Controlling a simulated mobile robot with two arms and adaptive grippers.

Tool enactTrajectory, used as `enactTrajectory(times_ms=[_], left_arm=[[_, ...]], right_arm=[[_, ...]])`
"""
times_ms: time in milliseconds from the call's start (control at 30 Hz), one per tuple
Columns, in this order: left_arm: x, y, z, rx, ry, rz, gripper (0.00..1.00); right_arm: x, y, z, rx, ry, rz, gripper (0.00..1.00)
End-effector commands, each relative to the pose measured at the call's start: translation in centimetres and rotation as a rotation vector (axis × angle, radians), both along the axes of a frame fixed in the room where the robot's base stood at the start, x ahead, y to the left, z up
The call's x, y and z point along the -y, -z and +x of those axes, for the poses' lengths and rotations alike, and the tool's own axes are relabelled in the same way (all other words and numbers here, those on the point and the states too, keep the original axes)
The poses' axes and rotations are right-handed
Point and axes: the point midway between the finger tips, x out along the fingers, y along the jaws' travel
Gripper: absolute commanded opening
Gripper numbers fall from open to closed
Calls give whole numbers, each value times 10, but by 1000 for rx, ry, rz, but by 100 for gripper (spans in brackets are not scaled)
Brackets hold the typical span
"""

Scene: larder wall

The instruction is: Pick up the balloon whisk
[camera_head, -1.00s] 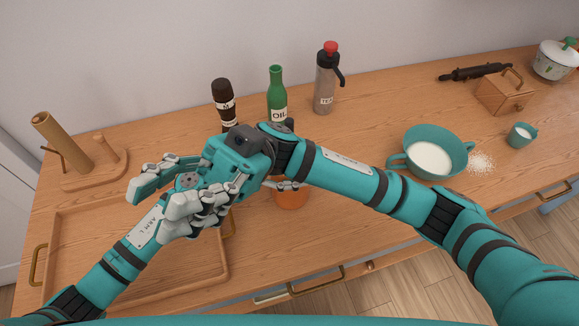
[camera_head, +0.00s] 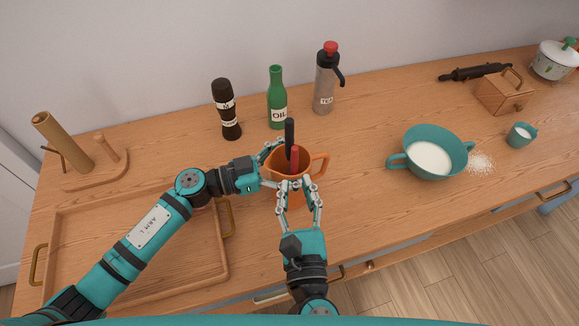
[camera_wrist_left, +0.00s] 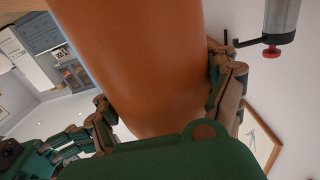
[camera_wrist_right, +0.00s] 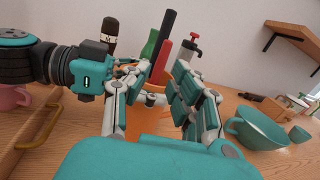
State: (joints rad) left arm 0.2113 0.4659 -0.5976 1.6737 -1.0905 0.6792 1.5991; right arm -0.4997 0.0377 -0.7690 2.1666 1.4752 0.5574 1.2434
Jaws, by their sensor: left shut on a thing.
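An orange jug (camera_head: 318,166) with a side handle stands on the counter. A black handle (camera_head: 289,134) and a red handle (camera_head: 294,157) stick up out of it; they also show in the right wrist view (camera_wrist_right: 168,30). The wire part of a whisk is hidden, so I cannot tell which handle is the balloon whisk's. My left gripper (camera_head: 270,165) is shut on the jug from the left; the jug's orange wall (camera_wrist_left: 140,60) fills its wrist view. My right gripper (camera_head: 299,187) is open at the jug's near side, fingers spread below the handles.
A dark mill (camera_head: 226,110), green oil bottle (camera_head: 277,98) and tea flask (camera_head: 325,80) stand behind the jug. A wooden tray (camera_head: 222,278) lies at left under my left arm. A teal bowl (camera_head: 437,172) stands at right. Counter between jug and bowl is clear.

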Motion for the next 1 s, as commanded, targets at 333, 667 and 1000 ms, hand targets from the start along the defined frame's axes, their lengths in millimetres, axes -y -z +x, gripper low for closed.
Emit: enactTrajectory(times_ms=[333, 667, 1000], left_arm=[[0, -1, 0, 2, 0, -3, 43], [0, -1, 0, 2, -1, -2, 43], [0, -1, 0, 2, -1, -2, 43]], right_arm=[[-4, 9, 37, -44, -7, 35, 24], [-8, 9, 68, -46, -8, 34, 24], [-14, 9, 111, -47, -8, 33, 24]])
